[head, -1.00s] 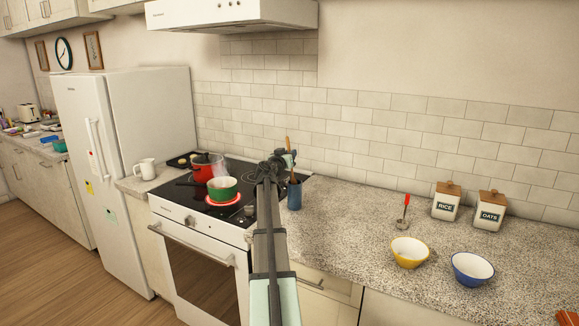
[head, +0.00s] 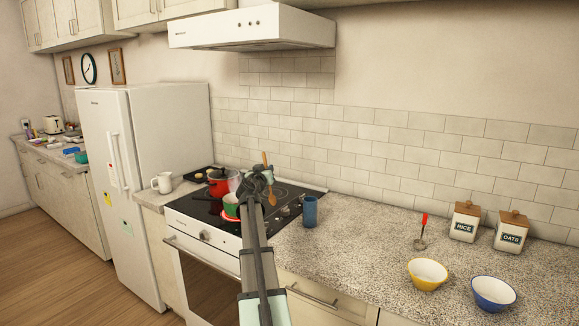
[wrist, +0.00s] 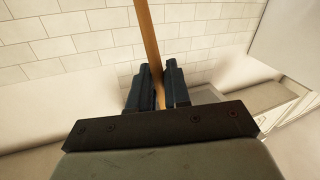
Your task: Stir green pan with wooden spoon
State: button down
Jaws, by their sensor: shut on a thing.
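My gripper (head: 266,174) is shut on the handle of the wooden spoon (head: 271,198), over the right side of the stove. The spoon hangs nearly upright with its broad end down. In the wrist view its handle (wrist: 150,40) runs up between the two dark fingers (wrist: 157,88). The green pan (head: 231,208) is on the stove to the left of the spoon. My arm hides part of the pan, and I cannot see into it clearly. The spoon is apart from the pan, to its right.
A red pot (head: 219,183) stands behind the green pan. A blue utensil cup (head: 310,212) stands on the counter right of the stove. A yellow bowl (head: 427,275) and a blue bowl (head: 492,294) are further right. The range hood (head: 250,30) hangs above.

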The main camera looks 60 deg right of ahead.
jog(key=w+a+f+n+t+y, duration=0.25)
jog(key=w+a, duration=0.35)
jog(key=a, duration=0.6)
jog(key=w+a+f+n+t+y, duration=0.25)
jog(key=w+a, duration=0.45)
jog(key=a, duration=0.5)
jog(key=w+a+f+n+t+y, duration=0.15)
jog(key=w+a+t, duration=0.35)
jog(key=a, duration=0.7)
jog(key=a+f+n+t+y, duration=0.2)
jog(key=a+n+y, duration=0.75)
jog(key=a, duration=2.75)
jog(key=w+d+r+m+g+h, duration=0.25)
jog(key=d+m+h, duration=0.25)
jog(key=d, duration=1.8)
jog(key=w+d+r+m+g+h, duration=0.1)
jog(key=d+r+m+g+h, duration=0.3)
jog(key=d, duration=1.9)
jog(key=w+d+r+m+g+h, duration=0.2)
jog(key=d+m+h, duration=0.3)
jog(key=d, duration=1.9)
jog(key=s+d+r+m+g+h, duration=0.35)
jog(key=s+d+m+g, duration=0.2)
jog(key=m+g, duration=0.2)
notch_tip(320, 180, down, 12)
jog(key=shift+w+n, duration=0.2)
jog(key=shift+n, duration=0.15)
jog(key=shift+f, duration=0.1)
